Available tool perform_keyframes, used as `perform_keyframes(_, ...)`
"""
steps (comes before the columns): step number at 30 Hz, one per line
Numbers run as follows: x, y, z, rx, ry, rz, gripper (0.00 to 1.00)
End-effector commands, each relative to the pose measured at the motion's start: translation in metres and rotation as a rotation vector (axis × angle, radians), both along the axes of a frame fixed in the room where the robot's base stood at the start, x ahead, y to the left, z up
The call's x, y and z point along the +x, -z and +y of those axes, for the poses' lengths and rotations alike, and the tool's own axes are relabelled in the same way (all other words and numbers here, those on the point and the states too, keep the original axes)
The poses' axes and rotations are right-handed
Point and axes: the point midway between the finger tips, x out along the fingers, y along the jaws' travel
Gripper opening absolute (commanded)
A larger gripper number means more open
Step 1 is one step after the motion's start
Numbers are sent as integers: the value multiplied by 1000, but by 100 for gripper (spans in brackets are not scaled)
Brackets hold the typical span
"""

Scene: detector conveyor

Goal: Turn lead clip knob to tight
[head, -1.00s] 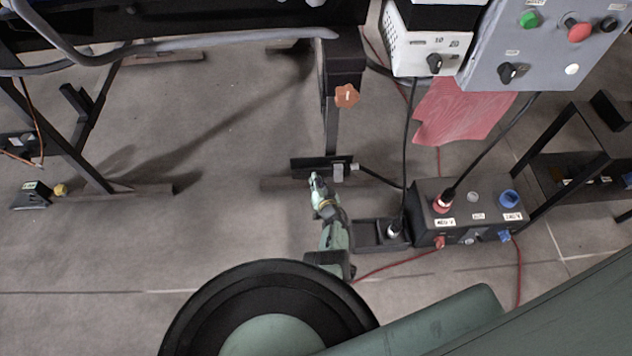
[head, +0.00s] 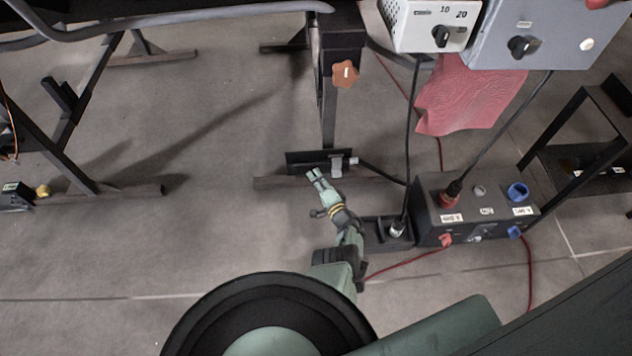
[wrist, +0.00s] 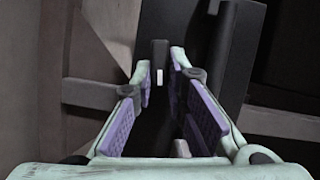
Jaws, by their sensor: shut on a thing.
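My gripper (head: 315,176) reaches down to a black plate (head: 300,158) at the foot of a dark post. A grey metal block (head: 337,166) with a black lead sits on that plate, just right of the fingertips. In the wrist view my gripper (wrist: 166,70) has its purple-padded fingers close together at the tips. A small dark knob with a white mark (wrist: 159,77) shows between them; it appears to be the lead clip knob. My fingers hide much of it, and its setting cannot be read. The black plate also fills the upper middle of the wrist view (wrist: 195,25).
An orange-brown star knob (head: 345,74) is on the post above. A black connector box (head: 427,208) with red and blue plugs stands to the right, close to my arm. Grey control boxes (head: 560,35) and a red cloth (head: 465,95) are above it.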

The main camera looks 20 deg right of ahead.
Motion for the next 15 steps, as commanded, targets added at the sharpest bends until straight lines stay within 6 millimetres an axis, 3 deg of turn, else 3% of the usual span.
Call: perform_keyframes(15, 1, 3, -1, 170, 1, -48, 0)
